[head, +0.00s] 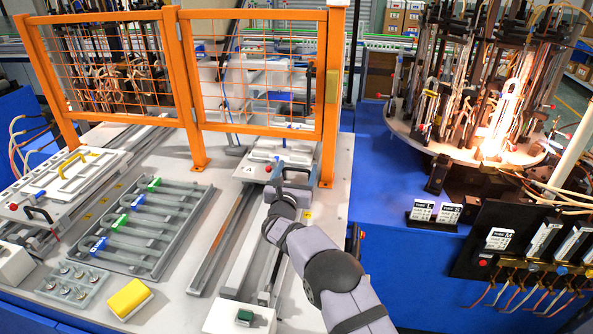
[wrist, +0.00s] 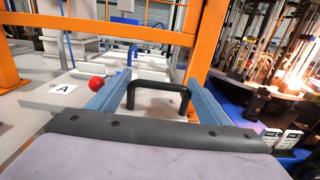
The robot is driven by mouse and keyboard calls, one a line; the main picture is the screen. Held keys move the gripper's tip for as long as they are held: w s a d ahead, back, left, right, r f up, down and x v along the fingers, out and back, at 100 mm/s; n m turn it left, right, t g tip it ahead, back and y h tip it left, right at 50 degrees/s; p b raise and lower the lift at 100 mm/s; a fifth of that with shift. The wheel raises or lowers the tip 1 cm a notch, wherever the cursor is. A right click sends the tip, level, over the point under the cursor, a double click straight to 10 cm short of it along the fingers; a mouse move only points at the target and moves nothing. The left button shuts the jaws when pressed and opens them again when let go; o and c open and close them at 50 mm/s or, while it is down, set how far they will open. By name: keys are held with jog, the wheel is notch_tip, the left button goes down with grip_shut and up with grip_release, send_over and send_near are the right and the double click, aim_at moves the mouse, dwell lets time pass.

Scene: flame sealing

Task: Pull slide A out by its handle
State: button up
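Slide A (head: 258,170) is a pale plate partly under the right-hand orange mesh guard in the head view. In the wrist view its white label with a black A (wrist: 63,89) shows at left beside a red knob (wrist: 97,84). A black U-shaped handle (wrist: 157,88) stands upright in the middle of that view. My gripper (wrist: 160,77) has its two blue-grey fingers spread wide, one on each side of the handle. A gap shows between the fingers and the handle's bar. In the head view my gripper (head: 286,178) is at the slide's near end, largely hiding the handle.
Orange mesh guards (head: 260,80) stand just behind the slide, with a post close on the right. Long rails (head: 236,240) run toward the front. A second slide (head: 68,175) lies at left, beside a rack of grey tubes (head: 145,225). A burner carousel glows (head: 500,130) at right.

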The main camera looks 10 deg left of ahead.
jog(key=shift+a, duration=0.1)
jog(key=c, duration=0.5)
jog(key=s+b, duration=0.3)
jog(key=s, duration=1.1)
jog(key=shift+s+a+b, duration=0.1)
jog(key=shift+s+b, duration=0.2)
jog(key=shift+s, duration=0.1)
jog(key=o, duration=1.2)
jog(key=shift+w, duration=0.1)
jog(key=shift+o, duration=0.2)
jog(key=shift+r, duration=0.1)
notch_tip(320, 180, up, 10)
jog(key=b, duration=0.2)
jog(key=shift+b, duration=0.3)
